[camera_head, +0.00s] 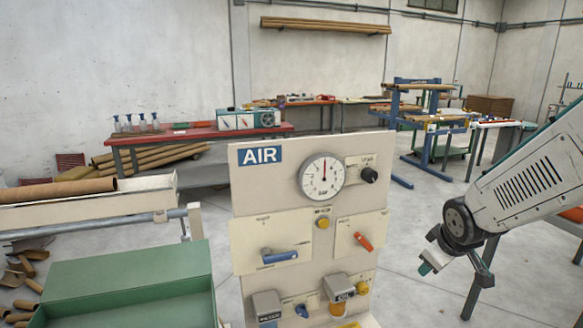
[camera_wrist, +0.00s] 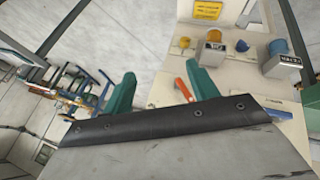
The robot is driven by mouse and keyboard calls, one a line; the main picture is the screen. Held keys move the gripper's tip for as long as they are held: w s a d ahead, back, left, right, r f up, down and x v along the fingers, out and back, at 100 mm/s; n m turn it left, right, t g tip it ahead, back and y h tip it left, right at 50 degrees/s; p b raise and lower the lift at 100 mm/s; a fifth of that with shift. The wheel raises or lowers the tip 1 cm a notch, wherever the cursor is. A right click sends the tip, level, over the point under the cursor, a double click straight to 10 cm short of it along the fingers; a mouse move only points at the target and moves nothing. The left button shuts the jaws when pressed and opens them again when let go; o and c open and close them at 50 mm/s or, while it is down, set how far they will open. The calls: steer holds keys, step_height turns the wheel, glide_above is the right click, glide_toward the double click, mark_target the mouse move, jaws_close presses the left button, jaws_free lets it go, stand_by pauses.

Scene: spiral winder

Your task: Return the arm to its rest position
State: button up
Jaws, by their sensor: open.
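My arm (camera_head: 530,180) reaches in from the right edge in the head view, its grey end sloping down to the left. My gripper (camera_head: 453,268) hangs at the lower right of the AIR panel, apart from it, with nothing in it. In the wrist view its two teal fingers stand well apart, so my gripper (camera_wrist: 160,85) is open and empty. The cream AIR panel (camera_head: 243,200) has a round gauge (camera_head: 322,177), a black knob (camera_head: 369,175), a blue lever (camera_head: 279,256) and an orange-red lever (camera_head: 363,241). The orange-red lever also shows between the fingers in the wrist view (camera_wrist: 184,90).
A green bin (camera_head: 130,280) and a trough with a cardboard tube (camera_head: 55,190) stand left of the panel. An orange-topped table (camera_head: 568,217) is behind my arm at right. A red bench (camera_head: 190,133) and a blue rack (camera_head: 392,140) stand farther back. Grey floor between is clear.

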steer(key=s+a+r+m+g, duration=0.1)
steer(key=s+a+r+m, duration=0.1)
steer(key=s, duration=0.7)
steer(key=s+a+r+m+g+y, duration=0.1)
steer(key=s+a+r+m+g, duration=0.1)
steer(key=s+r, duration=0.3)
steer(key=s+a+r+m+g, duration=0.1)
steer(key=s+a+r+m, duration=0.1)
steer(key=s, duration=1)
steer(key=shift+s+r+g, duration=0.4)
steer(key=shift+r, duration=0.35)
steer(key=shift+a, duration=0.1)
stand_by(1.0)
